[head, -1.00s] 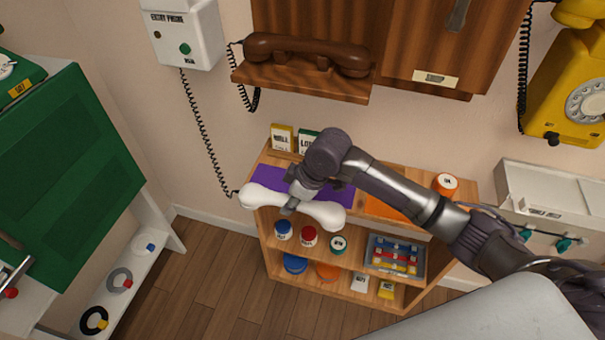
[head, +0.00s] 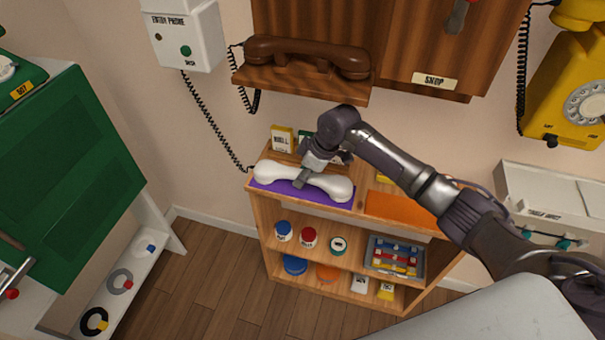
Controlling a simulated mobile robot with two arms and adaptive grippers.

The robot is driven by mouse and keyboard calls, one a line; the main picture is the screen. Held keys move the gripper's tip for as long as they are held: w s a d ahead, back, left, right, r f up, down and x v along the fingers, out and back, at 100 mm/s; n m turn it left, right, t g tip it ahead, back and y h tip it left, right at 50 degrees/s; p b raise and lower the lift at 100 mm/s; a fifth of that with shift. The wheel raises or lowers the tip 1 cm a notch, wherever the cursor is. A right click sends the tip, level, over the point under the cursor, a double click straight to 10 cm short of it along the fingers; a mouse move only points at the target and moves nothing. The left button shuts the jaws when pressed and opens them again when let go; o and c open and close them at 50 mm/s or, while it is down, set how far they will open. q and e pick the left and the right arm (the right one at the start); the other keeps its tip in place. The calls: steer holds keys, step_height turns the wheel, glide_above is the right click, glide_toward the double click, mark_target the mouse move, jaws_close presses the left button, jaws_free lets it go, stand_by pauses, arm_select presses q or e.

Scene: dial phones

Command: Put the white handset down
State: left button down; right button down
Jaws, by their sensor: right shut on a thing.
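The white handset (head: 331,187) lies lengthwise over the purple mat (head: 289,194) on the top of the wooden shelf unit. It looks level and seems to rest on the mat or just above it; I cannot tell which. Its coiled black cord (head: 212,129) runs up to the white entry phone (head: 187,35) on the wall. My right gripper (head: 303,180) is shut on the middle of the handset from above. My left gripper is not in view.
An orange mat (head: 399,207) lies to the right on the same shelf top. Small boxes (head: 283,138) stand behind the handset. A brown handset (head: 306,51) rests on a wall ledge above.

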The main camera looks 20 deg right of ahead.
mark_target(349, 185)
steer(key=c, duration=0.8)
jaws_free()
steer(key=shift+f, duration=0.1)
steer(key=shift+d+r, duration=0.1)
steer(key=shift+r, duration=0.4)
steer(key=s+d, duration=0.2)
steer(key=d, duration=0.1)
steer(key=s+d, duration=0.2)
steer(key=d, duration=0.1)
steer(key=s+d, duration=0.3)
steer(key=d, duration=0.1)
steer(key=shift+r+b, duration=0.15)
steer(key=shift+b, duration=0.25)
